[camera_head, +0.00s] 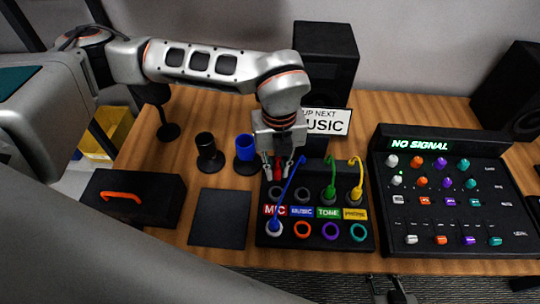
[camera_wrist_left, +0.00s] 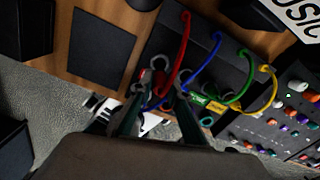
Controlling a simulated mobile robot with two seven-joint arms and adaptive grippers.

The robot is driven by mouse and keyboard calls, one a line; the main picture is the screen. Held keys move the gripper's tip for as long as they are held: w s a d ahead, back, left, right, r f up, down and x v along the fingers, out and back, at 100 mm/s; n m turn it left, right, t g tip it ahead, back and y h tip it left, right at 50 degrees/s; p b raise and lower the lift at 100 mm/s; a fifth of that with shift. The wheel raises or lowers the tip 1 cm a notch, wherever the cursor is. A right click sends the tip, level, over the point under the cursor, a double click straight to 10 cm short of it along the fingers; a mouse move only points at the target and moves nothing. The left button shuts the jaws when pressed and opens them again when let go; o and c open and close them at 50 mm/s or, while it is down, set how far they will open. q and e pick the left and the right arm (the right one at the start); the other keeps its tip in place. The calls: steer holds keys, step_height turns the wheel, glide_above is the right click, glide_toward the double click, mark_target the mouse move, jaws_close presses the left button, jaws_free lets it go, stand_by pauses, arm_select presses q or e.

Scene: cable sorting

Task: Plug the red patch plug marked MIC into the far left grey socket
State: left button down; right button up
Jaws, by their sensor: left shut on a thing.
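My left gripper (camera_head: 277,173) is shut on the red plug (camera_head: 278,168), above the far left part of the black patch box (camera_head: 368,246). In the wrist view the red cable (camera_wrist_left: 183,50) arcs down between the fingers of this gripper (camera_wrist_left: 158,92). The fingers hide most of the red plug. The far left grey socket (camera_head: 275,193) is just below the fingertips, behind the red MIC label (camera_head: 275,210). I cannot tell whether the plug touches it. My right gripper (camera_head: 388,290) shows only in part at the bottom edge, and its jaws are unclear.
A blue cable (camera_head: 290,185) runs close beside the left gripper to the near left socket. Green (camera_head: 331,178) and yellow (camera_head: 358,178) cables stand in far-row sockets to the right. A mixer (camera_head: 450,260) lies at right; a black mat (camera_head: 220,218) lies at left.

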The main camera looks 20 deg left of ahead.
mark_target(276, 182)
arm_select(q)
steer(key=shift+f, duration=0.2)
steer(key=shift+s+d+f+b, duration=0.1)
steer(key=shift+s+f+b, duration=0.05)
steer(key=shift+f+b, duration=1.2)
steer(key=shift+f, duration=0.9)
steer(key=shift+f, duration=0.4)
stand_by(0.4)
steer(key=shift+f+b, duration=0.35)
steer(key=shift+f, duration=0.45)
stand_by(0.6)
